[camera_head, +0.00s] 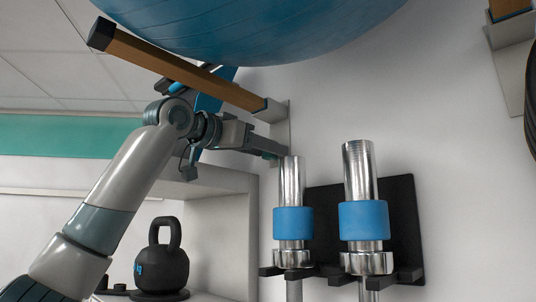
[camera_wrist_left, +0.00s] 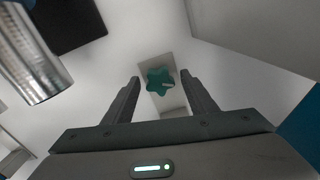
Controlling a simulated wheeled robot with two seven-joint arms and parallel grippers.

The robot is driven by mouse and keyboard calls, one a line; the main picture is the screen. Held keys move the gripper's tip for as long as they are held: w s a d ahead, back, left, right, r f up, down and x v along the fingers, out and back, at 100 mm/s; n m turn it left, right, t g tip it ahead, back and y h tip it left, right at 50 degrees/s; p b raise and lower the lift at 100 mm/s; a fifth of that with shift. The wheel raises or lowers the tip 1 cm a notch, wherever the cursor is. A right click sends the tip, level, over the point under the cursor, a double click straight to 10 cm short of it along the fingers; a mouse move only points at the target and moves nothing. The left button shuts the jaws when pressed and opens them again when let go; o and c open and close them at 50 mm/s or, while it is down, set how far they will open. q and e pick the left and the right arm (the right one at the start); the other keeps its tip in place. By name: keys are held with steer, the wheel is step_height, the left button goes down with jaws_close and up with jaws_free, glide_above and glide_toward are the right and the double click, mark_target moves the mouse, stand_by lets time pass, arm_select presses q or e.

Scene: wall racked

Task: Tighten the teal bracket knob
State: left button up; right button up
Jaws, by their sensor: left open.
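The teal knob (camera_wrist_left: 160,82) is star-shaped and shows in the left wrist view on a pale bracket plate (camera_wrist_left: 172,104) on the wall. My left gripper (camera_wrist_left: 160,77) is open, with one finger on each side of the knob in that view. The fingers look apart from it, but I cannot tell the depth gap. In the head view my left gripper (camera_head: 276,150) reaches the wall just below the bracket (camera_head: 280,115) of a wooden arm, and it hides most of the knob there. My right gripper is not in view.
A wooden arm (camera_head: 180,68) juts out above my left gripper, under a large blue ball (camera_head: 260,25). Two chrome bars with blue collars (camera_head: 294,222) (camera_head: 364,220) stand in a black rack (camera_head: 404,225) close at right. A kettlebell (camera_head: 161,265) sits in a shelf (camera_head: 222,182) below.

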arm_select(q)
steer(key=b+v, duration=0.7)
steer(key=v, duration=0.9)
steer(key=shift+d+r+b, duration=0.1)
steer(key=shift+b, duration=0.2)
steer(key=shift+w+n+b, duration=0.1)
steer(key=shift+n+b, duration=0.3)
steer(key=shift+n, duration=5.6)
